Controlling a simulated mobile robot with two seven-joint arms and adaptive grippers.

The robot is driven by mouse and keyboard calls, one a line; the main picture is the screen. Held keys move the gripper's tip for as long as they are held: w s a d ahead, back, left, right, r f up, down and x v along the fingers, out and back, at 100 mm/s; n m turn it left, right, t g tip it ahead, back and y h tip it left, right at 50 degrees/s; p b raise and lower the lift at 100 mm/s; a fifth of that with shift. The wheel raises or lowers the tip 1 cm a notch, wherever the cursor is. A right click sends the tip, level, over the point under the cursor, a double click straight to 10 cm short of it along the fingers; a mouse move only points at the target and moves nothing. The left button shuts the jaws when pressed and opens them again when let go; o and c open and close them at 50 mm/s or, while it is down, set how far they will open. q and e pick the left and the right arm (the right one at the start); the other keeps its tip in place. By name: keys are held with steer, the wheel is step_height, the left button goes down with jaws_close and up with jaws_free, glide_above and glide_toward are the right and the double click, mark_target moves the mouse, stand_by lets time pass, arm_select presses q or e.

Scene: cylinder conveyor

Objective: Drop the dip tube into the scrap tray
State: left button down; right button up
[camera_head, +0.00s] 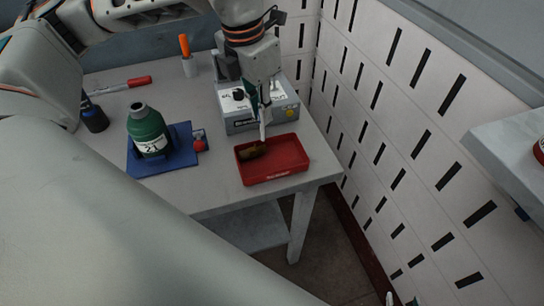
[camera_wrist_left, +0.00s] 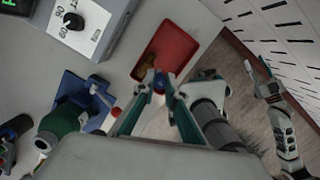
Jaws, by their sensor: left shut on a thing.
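My left gripper (camera_head: 263,103) points down over the scrap tray and is shut on the dip tube (camera_head: 262,131), a thin pale tube hanging roughly upright. The tube's lower end is over the left part of the red scrap tray (camera_head: 290,172); I cannot tell if it touches. In the left wrist view the gripper fingers (camera_wrist_left: 158,88) meet around the tube, seen nearly end-on, with the red tray (camera_wrist_left: 188,45) beyond. A brown piece (camera_head: 252,152) lies in the tray. My right gripper (camera_wrist_left: 256,66) shows in the left wrist view, off the table, with its fingers apart.
A green bottle (camera_head: 148,132) stands in a blue fixture (camera_head: 180,132) with a red-ended clamp. A grey instrument box (camera_head: 283,118) stands behind the tray. A cup with an orange-handled tool (camera_head: 185,46) is at the back. A slotted white wall (camera_head: 420,140) borders the right.

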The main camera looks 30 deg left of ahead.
mark_target(262, 140)
arm_select(q)
step_height(262, 140, down, 4)
steer(key=shift+f+b, duration=0.1)
steer(key=shift+b, duration=1.05)
steer(key=shift+f+b, duration=0.35)
steer(key=shift+f, duration=0.25)
steer(key=c, duration=2)
jaws_free()
steer(key=shift+r, duration=0.15)
